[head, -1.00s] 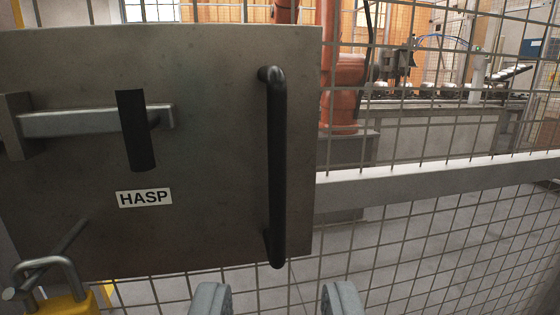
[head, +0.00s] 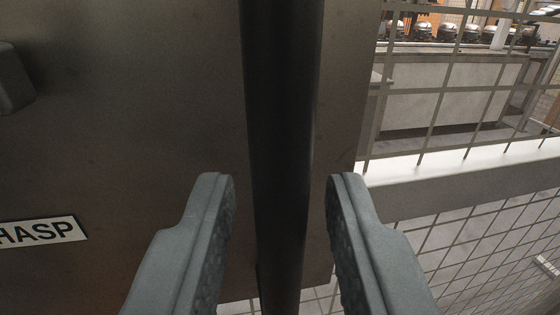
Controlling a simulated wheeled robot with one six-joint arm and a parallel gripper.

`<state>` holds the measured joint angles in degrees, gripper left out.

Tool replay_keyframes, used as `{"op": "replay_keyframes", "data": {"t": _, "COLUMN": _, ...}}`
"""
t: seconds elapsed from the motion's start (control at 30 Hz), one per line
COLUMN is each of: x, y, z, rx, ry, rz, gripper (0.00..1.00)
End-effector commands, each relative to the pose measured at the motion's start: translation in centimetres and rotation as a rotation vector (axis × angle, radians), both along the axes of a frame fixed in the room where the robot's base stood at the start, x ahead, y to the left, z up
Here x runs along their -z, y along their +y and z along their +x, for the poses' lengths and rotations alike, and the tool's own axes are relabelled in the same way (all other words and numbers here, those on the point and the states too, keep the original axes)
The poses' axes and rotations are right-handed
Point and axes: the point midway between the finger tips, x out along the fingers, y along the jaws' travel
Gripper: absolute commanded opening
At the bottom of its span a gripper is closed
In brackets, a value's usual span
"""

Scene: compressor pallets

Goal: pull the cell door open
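The cell door carries a flat grey metal plate (head: 150,130) with a black vertical bar handle (head: 282,120) near its right edge. My gripper (head: 280,185) is open, with one grey finger on each side of the handle. A gap shows between the handle and each finger, so neither appears to touch it. The handle's upper and lower ends are out of view. A white label reading HASP (head: 40,232) is partly cut off at the left edge.
A grey metal piece (head: 14,78), the end of the hasp bar, juts in at the left. Wire mesh (head: 460,240) and a pale horizontal rail (head: 460,180) fill the right side. Behind the mesh is a bench (head: 450,90) with several rounded metal items.

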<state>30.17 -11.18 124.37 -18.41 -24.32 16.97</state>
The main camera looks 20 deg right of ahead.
Motion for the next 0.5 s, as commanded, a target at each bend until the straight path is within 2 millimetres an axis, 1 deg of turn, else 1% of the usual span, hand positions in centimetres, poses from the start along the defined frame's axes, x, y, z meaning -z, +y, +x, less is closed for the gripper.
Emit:
{"op": "replay_keyframes", "data": {"t": 0.1, "x": 0.08, "y": -0.19, "z": 0.47, "rx": 0.000, "ry": 0.001, "rz": 0.000, "gripper": 0.29}}
{"op": "replay_keyframes", "data": {"t": 0.4, "x": 0.05, "y": -0.24, "z": 0.57, "rx": 0.000, "ry": 0.000, "rz": 0.000, "gripper": 0.29}}
{"op": "replay_keyframes", "data": {"t": 0.43, "x": 0.05, "y": -0.25, "z": 0.57, "rx": 0.000, "ry": 0.000, "rz": 0.000, "gripper": 0.25}}
{"op": "replay_keyframes", "data": {"t": 0.5, "x": 0.05, "y": -0.24, "z": 0.56, "rx": 0.000, "ry": 0.000, "rz": 0.000, "gripper": 0.11}}
